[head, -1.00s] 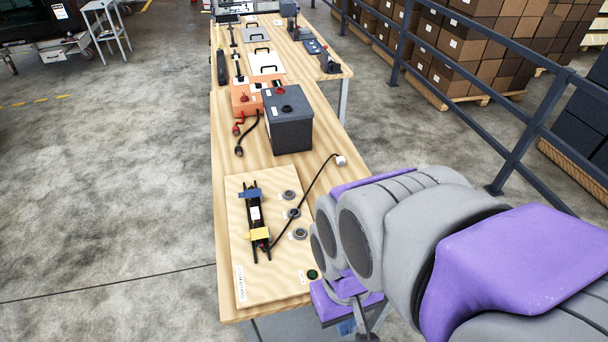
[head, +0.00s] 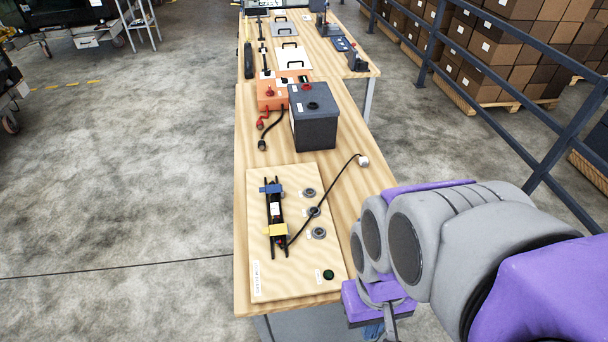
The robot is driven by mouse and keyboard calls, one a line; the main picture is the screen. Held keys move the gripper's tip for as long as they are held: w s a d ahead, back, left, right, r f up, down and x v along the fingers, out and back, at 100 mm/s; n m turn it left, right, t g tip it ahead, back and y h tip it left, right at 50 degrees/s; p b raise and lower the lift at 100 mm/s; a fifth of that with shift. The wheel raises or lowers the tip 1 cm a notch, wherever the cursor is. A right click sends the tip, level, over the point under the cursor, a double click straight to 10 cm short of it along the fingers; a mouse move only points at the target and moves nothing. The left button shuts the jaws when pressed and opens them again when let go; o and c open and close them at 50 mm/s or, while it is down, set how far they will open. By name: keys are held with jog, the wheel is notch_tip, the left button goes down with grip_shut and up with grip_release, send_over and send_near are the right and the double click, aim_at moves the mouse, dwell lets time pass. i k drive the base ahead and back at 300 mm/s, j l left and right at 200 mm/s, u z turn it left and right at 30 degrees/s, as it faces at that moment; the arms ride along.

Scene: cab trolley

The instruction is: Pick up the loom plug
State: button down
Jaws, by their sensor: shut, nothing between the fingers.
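The loom plug appears to be the small pale plug (head: 362,160) at the free end of a black cable. It lies on the bare wood near the table's right edge, beyond the board. The cable (head: 330,193) runs back to a black loom (head: 274,212) held by a blue and a yellow clip on the board (head: 290,277). My gripper (head: 388,318) is low at the right of the board, beside the table's near right corner, well short of the plug and apart from it. Its fingers are partly hidden and small in view. It holds nothing.
Several round grey sockets (head: 319,233) and a green button (head: 328,275) are on the board. A dark battery box (head: 314,118) and an orange box (head: 271,96) stand beyond it. A dark railing (head: 500,120) runs along the right. The floor (head: 130,200) at left is clear.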

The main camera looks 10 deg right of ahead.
aim_at(363, 161)
jog(key=k+l, duration=0.1)
jog(key=l, duration=0.2)
jog(key=k+l, duration=0.1)
jog(key=l, duration=0.25)
jog(key=k+l+u, duration=0.1)
jog(key=l, duration=0.2)
jog(key=k+l, duration=0.1)
jog(key=l, duration=0.25)
jog(key=l+u, duration=0.25)
jog(key=l, duration=0.9)
jog(key=l+u, duration=0.3)
jog(key=l, duration=0.85)
jog(key=i+l+u, duration=0.4)
jog(key=i+l, duration=0.6)
jog(key=i+j, duration=0.1)
jog(key=i, duration=0.35)
jog(key=j+u, duration=0.05)
